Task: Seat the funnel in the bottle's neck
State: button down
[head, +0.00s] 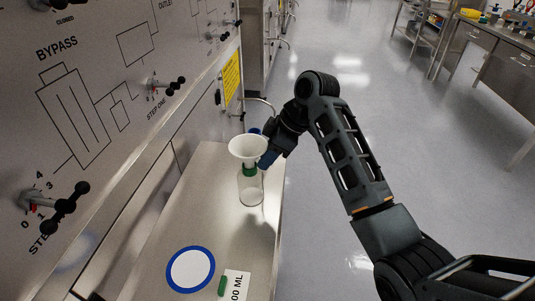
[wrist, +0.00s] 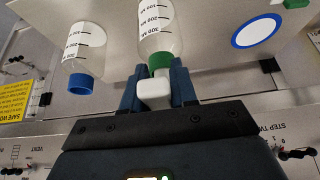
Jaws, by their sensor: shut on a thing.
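The white funnel (head: 248,147) is in the head view, wide mouth up, right over the green-necked clear bottle (head: 250,188) standing on the bench. Its lower end meets the green neck in the picture; whether the spout is inside cannot be told. My gripper (head: 265,158) is at the funnel's right side. In the wrist view, which is upside down, my gripper (wrist: 155,88) is shut on a white block (wrist: 153,94), seemingly part of the funnel. The green-necked bottle (wrist: 157,38) is just beyond the fingers there. The cone is not seen in that view.
A blue-capped bottle (wrist: 82,62) stands close beside, mostly hidden behind the funnel in the head view. A blue ring with a white centre (head: 190,269) and a card marked ML (head: 236,285) lie on the near bench. The valve panel (head: 95,110) rises on the left.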

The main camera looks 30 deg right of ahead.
jog(key=shift+f+b, duration=0.35)
jog(key=shift+f, duration=0.45)
jog(key=c, duration=0.8)
grip_release()
jog(key=shift+r, duration=0.1)
jog(key=b+v, duration=0.1)
jog(key=v, duration=0.6)
jog(key=shift+s+d+r, duration=0.15)
jog(key=shift+r, duration=0.05)
